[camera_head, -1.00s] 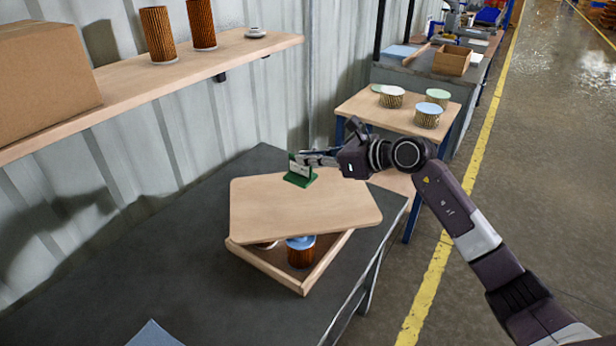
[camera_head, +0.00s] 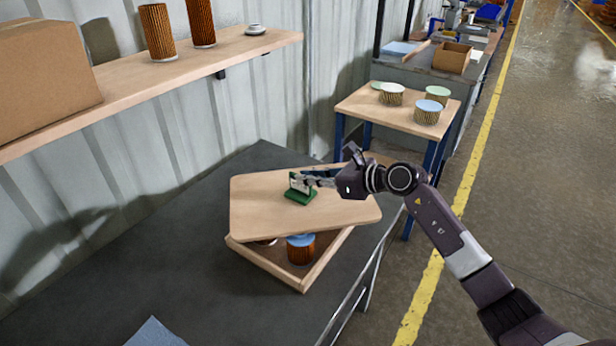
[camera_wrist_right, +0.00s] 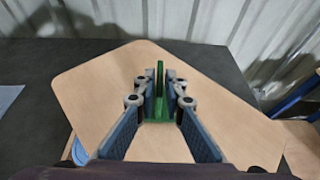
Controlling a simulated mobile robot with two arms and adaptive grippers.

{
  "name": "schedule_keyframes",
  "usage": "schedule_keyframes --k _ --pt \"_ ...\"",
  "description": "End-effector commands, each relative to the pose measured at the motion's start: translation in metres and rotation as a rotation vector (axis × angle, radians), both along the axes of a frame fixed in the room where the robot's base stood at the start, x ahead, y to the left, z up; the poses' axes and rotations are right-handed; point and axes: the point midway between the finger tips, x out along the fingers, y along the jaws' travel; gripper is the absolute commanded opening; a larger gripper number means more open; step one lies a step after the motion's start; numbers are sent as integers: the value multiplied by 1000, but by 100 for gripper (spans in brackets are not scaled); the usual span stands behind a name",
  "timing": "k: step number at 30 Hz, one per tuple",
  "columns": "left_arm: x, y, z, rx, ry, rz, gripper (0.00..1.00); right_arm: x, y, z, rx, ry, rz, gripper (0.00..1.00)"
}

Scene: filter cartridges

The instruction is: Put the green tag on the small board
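In the right wrist view the tag (camera_wrist_right: 159,80) stands between the two fingers (camera_wrist_right: 159,95). The small board (camera_head: 345,208) is a pale wooden panel lying across the top of a wooden tray. My left gripper is not in view.
The tray (camera_head: 275,267) under the board holds a blue-topped cartridge (camera_head: 301,250). The dark bench (camera_head: 180,265) is mostly bare around it. A shelf (camera_head: 200,82) with a cardboard box (camera_head: 45,75) is on the wall. A side table (camera_head: 385,118) holds several cartridges.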

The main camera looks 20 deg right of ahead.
Motion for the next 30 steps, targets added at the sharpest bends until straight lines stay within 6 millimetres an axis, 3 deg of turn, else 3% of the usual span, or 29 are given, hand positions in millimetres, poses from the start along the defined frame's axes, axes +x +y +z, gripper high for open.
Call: schedule_keyframes --k 3,14,30 --pt "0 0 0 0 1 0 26 0 0 0 0 0 0 23" --pt "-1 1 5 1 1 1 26 0 -1 6 0 0 -1 23" --pt "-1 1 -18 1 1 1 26 -75 -59 39 -3 1 -1 23"
